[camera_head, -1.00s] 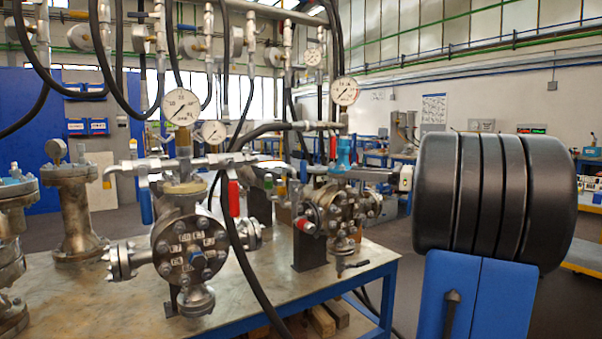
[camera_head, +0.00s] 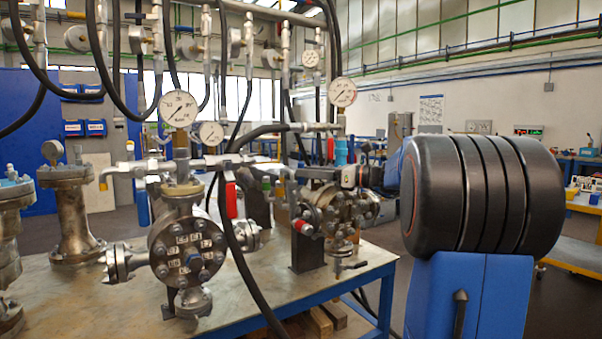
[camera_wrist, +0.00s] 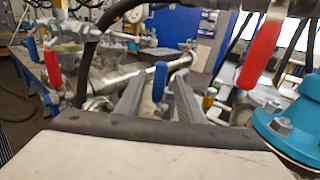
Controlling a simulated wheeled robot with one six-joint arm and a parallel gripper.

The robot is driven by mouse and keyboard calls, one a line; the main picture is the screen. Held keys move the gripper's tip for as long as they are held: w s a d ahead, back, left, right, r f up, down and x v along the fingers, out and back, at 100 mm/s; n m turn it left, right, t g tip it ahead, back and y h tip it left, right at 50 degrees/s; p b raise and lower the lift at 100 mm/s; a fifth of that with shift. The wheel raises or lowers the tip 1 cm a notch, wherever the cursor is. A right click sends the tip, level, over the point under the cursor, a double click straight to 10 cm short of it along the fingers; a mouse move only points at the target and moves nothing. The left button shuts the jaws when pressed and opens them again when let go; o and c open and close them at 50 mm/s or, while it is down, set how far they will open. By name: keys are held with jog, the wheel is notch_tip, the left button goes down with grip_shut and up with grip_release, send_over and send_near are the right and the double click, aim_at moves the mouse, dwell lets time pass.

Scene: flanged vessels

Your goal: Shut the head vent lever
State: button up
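My gripper (camera_wrist: 158,84) is in the wrist view with its two grey fingers apart. An upright blue lever handle (camera_wrist: 160,80) shows in the gap between the fingers; contact cannot be made out. A red lever handle (camera_wrist: 258,53) stands to the right of the fingers. Another red handle (camera_wrist: 53,68) and a blue handle (camera_wrist: 32,48) are at the left. In the head view my arm reaches in from the right over the right-hand flanged vessel (camera_head: 336,205), and my fingertips are hard to make out. A red handle (camera_head: 231,200) hangs between the two vessels. No label shows which handle is the head vent lever.
A teal fitting (camera_wrist: 292,128) is close on the right of my gripper. A black hose (camera_wrist: 88,65) passes on the left. The larger flanged vessel (camera_head: 187,245) with a gauge (camera_head: 179,108) stands on the bench (camera_head: 110,300). Hoses hang above.

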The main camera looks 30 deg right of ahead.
aim_at(301, 185)
jog(key=shift+x, duration=1.55)
grip_shut()
